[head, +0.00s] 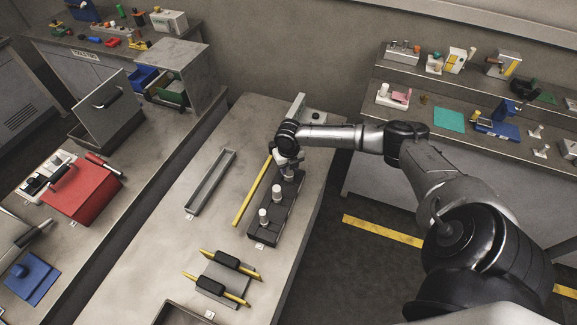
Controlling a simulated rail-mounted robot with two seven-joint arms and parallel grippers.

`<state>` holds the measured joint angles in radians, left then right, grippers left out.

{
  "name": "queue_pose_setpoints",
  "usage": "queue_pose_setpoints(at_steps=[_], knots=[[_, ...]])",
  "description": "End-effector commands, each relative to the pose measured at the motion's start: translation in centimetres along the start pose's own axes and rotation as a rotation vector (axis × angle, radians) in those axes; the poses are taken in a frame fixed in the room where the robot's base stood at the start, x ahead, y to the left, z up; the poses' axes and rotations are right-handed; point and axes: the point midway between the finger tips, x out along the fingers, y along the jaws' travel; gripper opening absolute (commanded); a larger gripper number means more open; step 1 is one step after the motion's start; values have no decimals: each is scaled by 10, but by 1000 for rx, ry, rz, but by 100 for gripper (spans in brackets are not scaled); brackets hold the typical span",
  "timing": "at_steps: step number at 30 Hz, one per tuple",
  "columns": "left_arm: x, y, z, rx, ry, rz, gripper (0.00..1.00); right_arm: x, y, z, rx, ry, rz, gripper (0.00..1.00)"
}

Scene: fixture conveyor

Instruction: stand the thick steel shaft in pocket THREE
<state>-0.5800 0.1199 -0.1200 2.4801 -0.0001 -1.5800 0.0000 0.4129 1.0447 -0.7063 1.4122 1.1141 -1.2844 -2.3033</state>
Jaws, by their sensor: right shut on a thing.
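A dark fixture block (267,234) lies lengthwise on the central bench. Two pale upright shafts (277,193) stand in its near and middle parts; the nearer one (264,216) is close to the front end. My right gripper (289,173) points down over the block's far end and is shut on a steel shaft, mostly hidden by the jaws. I cannot tell how deep that shaft sits, nor read any pocket numbers. My left gripper is not in view.
A yellow strip (252,191) lies left of the block, and an empty grey tray (210,182) lies beyond it. Yellow rods with black holders (228,261) lie nearer. A grey bracket (298,107) stands at the bench's far end. The bench between tray and rods is clear.

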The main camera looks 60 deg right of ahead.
Motion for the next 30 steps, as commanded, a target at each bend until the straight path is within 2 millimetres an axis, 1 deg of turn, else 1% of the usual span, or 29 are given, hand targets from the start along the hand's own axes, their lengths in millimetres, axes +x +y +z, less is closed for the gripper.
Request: queue_pose_setpoints(at_steps=[19,20,28,30], knots=[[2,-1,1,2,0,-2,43,3,0,1,0,-2,1,0],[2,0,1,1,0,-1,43,3,0,1,0,-2,1,40],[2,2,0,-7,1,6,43,3,0,0,0,-1,0,66],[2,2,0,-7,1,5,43,3,0,0,0,0,0,67]])
